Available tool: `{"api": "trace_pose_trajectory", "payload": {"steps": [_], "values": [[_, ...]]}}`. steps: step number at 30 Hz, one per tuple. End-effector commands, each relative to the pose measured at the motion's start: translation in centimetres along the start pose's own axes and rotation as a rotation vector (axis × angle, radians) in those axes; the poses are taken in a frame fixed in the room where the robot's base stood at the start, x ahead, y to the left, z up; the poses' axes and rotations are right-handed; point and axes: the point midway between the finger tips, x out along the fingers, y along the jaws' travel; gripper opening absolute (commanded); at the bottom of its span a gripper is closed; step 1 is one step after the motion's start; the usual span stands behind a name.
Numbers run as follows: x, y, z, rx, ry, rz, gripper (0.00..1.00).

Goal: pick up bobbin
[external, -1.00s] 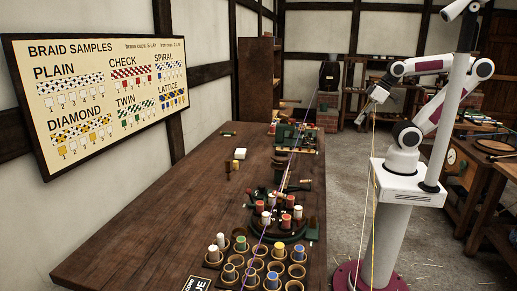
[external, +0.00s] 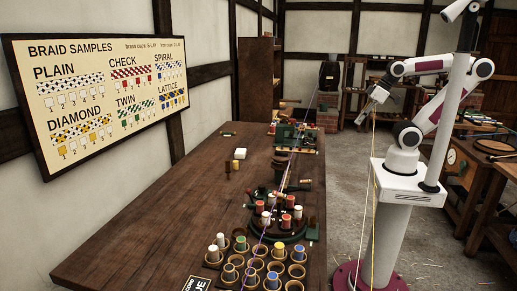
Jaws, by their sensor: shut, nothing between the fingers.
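Several bobbins stand at the near end of the wooden table: a white bobbin (external: 221,240), a green-topped bobbin (external: 241,244), a yellow-topped bobbin (external: 279,247) and a blue-topped bobbin (external: 272,279) are in round cups. Red and white bobbins, such as a red bobbin (external: 286,221), stand on a dark round braiding stand behind the cups. The picture does not single out one bobbin. My gripper (external: 371,103) is shut and empty, high up to the right of the table, well apart from every bobbin. Its fingers are small and partly unclear.
The table (external: 150,225) has a broad clear area on its left. A purple cord (external: 262,232) runs lengthwise over the stand and cups. Green machinery (external: 296,136) stands at the far end. A braid samples board (external: 100,95) hangs on the left wall.

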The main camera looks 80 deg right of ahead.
Motion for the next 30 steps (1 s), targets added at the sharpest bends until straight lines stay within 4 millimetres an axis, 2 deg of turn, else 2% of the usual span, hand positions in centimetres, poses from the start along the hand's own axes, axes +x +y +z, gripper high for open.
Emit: {"api": "trace_pose_trajectory", "payload": {"steps": [1, 6, 20, 26, 30], "values": [[0.0, 0.0, 0.0, 0.000, 0.000, 0.000, 0.00], [0.0, 0.0, 0.0, 0.000, 0.000, 0.000, 0.41], [0.1, 0.1, -0.4, 0.001, 0.003, 0.003, 0.41], [0.7, 0.5, -2.5, 0.002, 0.018, 0.017, 0.41], [1.5, 1.0, -5.0, 0.003, 0.039, 0.034, 0.41]]}}
